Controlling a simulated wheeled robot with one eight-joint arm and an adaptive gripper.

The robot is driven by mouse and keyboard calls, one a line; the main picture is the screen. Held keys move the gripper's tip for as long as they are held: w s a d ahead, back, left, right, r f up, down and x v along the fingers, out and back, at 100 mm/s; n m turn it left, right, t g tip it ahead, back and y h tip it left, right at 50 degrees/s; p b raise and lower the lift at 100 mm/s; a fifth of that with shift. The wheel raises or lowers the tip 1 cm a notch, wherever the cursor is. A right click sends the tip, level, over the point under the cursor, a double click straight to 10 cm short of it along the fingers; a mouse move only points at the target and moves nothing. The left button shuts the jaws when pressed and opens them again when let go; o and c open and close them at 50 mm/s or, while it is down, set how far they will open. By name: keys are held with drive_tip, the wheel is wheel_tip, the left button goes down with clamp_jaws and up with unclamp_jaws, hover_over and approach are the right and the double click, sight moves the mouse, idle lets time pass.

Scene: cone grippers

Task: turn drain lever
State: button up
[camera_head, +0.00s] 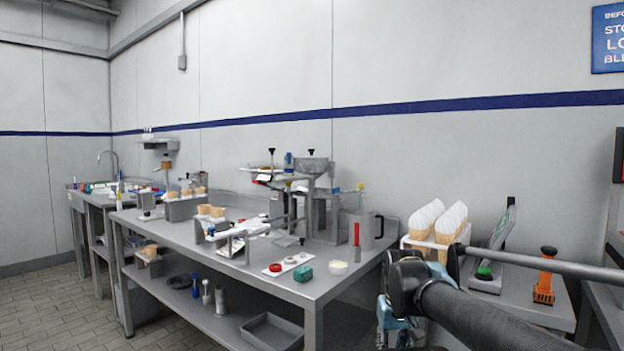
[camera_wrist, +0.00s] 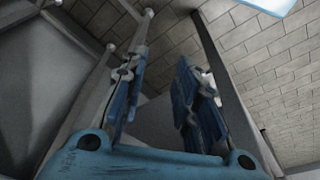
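I cannot make out a drain lever for certain in either view. A steel machine (camera_head: 312,188) with a hopper and small black knobs stands on the main table; any lever on it is too small to tell. My gripper (camera_head: 388,318) is low at the right front of that table, beside its right edge and well away from the machine. In the wrist view, my gripper (camera_wrist: 158,92) has two blue-padded fingers apart with nothing between them. It faces table legs and the tiled floor.
A cone rack (camera_head: 410,243) with white-wrapped cones and an orange tool (camera_head: 545,275) stand right, behind my arm. Tiled floor (camera_head: 60,310) is free at left.

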drive_tip(key=shift+w, duration=0.15)
wheel_tip(320, 180, up, 51)
drive_tip(key=m+t+h, duration=0.2)
drive_tip(key=m, duration=0.4)
hover_over(361, 186)
drive_tip(key=s+a, duration=0.4)
drive_tip(key=s, duration=0.1)
drive_tip(key=x, duration=1.1)
drive_tip(key=d+x, duration=0.1)
drive_tip(key=x, duration=0.5)
drive_tip(key=shift+s, duration=0.2)
clamp_jaws()
